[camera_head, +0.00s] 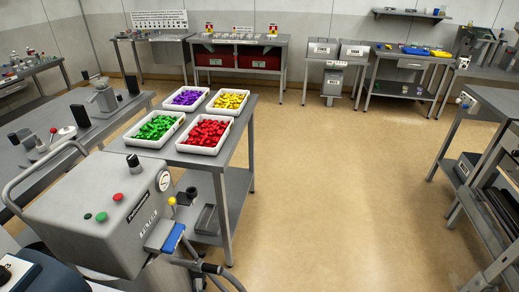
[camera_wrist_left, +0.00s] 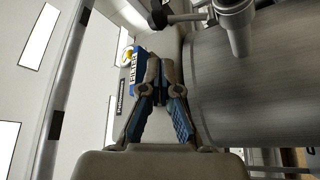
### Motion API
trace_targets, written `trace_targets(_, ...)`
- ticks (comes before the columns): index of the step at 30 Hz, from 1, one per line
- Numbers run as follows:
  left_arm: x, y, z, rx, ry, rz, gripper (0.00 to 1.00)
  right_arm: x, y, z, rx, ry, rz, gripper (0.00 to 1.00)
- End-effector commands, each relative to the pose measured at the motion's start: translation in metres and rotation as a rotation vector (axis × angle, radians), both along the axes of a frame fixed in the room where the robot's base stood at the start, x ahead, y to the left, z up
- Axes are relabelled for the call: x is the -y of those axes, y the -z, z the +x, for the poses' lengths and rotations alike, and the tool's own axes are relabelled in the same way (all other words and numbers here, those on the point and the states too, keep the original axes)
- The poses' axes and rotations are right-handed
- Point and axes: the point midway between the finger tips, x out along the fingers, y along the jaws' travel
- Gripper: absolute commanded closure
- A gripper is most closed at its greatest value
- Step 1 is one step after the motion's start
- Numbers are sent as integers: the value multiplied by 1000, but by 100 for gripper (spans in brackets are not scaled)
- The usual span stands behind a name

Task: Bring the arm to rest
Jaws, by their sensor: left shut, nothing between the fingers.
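The dryer hood machine (camera_head: 90,205) stands at the left front. It is a grey box with a round gauge, a black knob, red and green buttons and a bent handle. A blue filter part (camera_head: 172,237) with a yellow knob is on its right side. In the left wrist view, my left gripper (camera_wrist_left: 154,68) is shut and empty. Its tips are close to the blue filter part (camera_wrist_left: 134,72); contact cannot be told. My right gripper is not in view.
A grey table (camera_head: 240,110) behind the machine holds white trays of green, red, purple and yellow pieces. A grey cylinder (camera_wrist_left: 250,85) lies close to the right of the fingers in the wrist view. The floor (camera_head: 340,180) at the centre right is clear. A shelf bench (camera_head: 490,100) stands at right.

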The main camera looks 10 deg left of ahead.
Motion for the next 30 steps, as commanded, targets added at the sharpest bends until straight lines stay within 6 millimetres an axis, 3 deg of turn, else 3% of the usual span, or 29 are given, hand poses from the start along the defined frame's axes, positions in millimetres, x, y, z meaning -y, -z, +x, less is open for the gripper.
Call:
trace_targets(4,28,21,-10,-187,125,111,100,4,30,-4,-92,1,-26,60)
trace_targets(7,61,67,-43,-462,294,273,100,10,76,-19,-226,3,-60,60)
trace_targets(11,85,138,-123,-851,522,490,100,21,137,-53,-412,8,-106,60)
trace_targets(15,84,191,-225,-1211,723,676,100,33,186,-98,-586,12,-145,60)
trace_targets(18,74,209,-289,-1408,832,770,100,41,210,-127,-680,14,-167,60)
trace_targets(21,63,217,-335,-1547,906,832,100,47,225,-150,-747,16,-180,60)
trace_targets(25,56,221,-366,-1641,953,871,100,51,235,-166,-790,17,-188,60)
trace_targets(30,54,223,-372,-1661,964,878,100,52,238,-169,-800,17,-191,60)
